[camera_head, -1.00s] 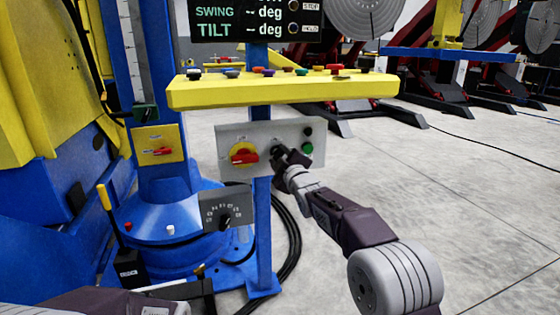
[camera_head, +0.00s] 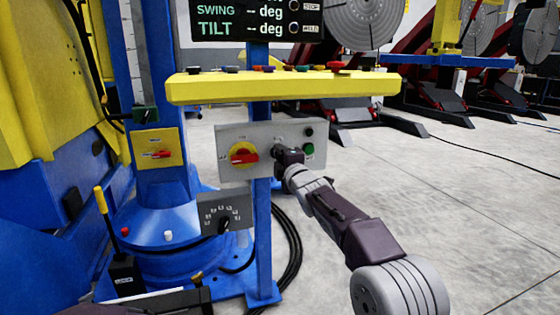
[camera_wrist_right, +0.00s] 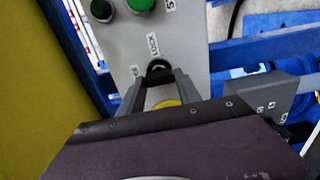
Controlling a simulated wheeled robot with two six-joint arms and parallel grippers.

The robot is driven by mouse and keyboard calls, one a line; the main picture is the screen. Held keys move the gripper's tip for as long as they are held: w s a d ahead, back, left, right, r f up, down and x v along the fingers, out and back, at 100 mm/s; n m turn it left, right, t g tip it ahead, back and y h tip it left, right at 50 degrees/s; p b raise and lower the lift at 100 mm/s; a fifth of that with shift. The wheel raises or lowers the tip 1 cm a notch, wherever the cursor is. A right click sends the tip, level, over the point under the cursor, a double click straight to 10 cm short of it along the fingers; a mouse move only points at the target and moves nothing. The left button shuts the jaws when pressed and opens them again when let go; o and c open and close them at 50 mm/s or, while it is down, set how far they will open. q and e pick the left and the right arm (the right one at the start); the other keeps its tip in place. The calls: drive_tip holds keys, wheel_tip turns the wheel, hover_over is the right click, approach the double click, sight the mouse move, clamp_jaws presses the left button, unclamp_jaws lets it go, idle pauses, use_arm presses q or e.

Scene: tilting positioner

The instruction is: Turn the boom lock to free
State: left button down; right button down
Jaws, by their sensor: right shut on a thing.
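The grey control panel (camera_head: 232,138) hangs below the yellow console. My right gripper (camera_head: 280,151) is at the middle of this panel. In the right wrist view my right gripper (camera_wrist_right: 160,88) is shut on a small black knob (camera_wrist_right: 158,68), with its two fingers on either side. The word LOCK is printed on the panel beside this knob. In the head view the gripper hides most of the knob, and I cannot read its setting.
A red switch on a yellow disc (camera_head: 241,153) is left of my right gripper. A green button (camera_head: 308,149) is to its right. The yellow console (camera_head: 280,88) overhangs the panel. A grey dial box (camera_head: 207,214) sits lower left.

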drive_tip(key=shift+f, duration=0.1)
idle(0.3)
drive_tip(key=c, duration=0.8)
unclamp_jaws()
drive_tip(key=shift+c, duration=0.2)
drive_tip(key=shift+s, duration=0.1)
drive_tip(key=v, duration=0.9)
drive_tip(key=shift+b, duration=0.35)
